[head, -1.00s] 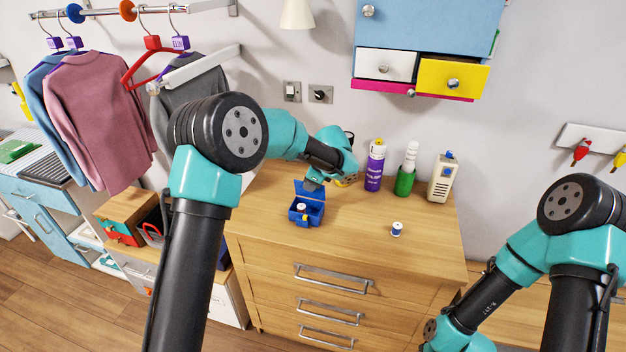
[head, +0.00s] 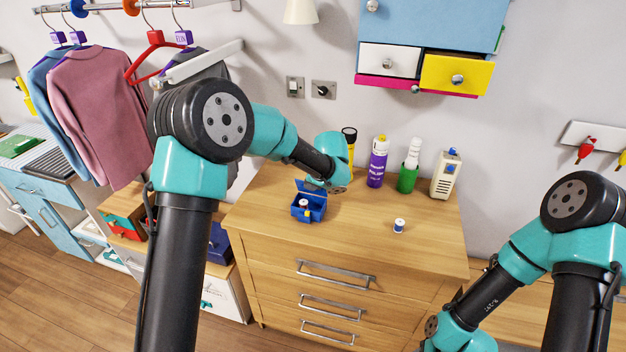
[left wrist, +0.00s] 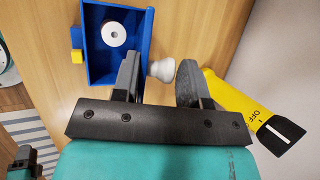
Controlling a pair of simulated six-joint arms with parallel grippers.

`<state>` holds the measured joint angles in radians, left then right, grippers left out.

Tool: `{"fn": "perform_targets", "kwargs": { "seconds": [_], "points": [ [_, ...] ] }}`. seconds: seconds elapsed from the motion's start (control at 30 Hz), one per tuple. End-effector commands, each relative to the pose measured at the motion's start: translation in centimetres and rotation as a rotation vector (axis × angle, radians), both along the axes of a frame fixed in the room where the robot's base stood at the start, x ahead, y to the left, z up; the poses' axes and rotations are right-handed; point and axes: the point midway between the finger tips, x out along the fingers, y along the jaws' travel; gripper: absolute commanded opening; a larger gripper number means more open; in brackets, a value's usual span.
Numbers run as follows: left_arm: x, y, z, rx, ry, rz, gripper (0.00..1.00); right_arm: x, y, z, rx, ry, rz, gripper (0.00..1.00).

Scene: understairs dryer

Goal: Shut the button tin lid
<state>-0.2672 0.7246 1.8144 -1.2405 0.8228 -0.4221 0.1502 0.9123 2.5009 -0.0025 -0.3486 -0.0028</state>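In the left wrist view the tin (left wrist: 88,40) holds a white spool (left wrist: 114,34), and the lid (left wrist: 148,30) shows edge-on. My left gripper (left wrist: 160,62) is open behind the lid, one finger close to it. A pale knob (left wrist: 160,70) shows between the fingers; contact is unclear. My right gripper is out of view.
A yellow torch (head: 350,145), purple spray can (head: 377,162), green-based bottle (head: 408,168) and cream box (head: 445,174) stand along the back. A loose spool (head: 399,226) lies right of the tin. The chest top (head: 350,235) in front is clear.

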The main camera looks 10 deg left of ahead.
Motion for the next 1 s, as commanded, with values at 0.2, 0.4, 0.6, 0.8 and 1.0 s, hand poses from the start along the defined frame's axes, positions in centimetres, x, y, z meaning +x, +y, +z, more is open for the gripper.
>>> {"fn": "perform_targets", "kwargs": {
  "seconds": [0.2, 0.4, 0.6, 0.8, 1.0],
  "points": [
    [0.0, 0.0, 0.0, 0.0, 0.0, 0.0, 0.53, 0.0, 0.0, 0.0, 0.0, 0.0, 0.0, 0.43],
    [0.0, 0.0, 0.1, 0.0, 0.0, 0.0, 0.53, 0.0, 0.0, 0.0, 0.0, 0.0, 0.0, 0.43],
    [-0.5, -0.6, 1.4, 0.0, -0.003, -0.001, 0.53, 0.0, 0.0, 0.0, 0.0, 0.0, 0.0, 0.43],
    [-1.7, -1.7, 4.3, -0.001, -0.004, -0.001, 0.53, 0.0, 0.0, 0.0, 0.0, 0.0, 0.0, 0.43],
    [-3.1, -3.0, 7.6, -0.001, -0.003, -0.001, 0.53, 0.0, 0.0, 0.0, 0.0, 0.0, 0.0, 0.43]
  ]
}}
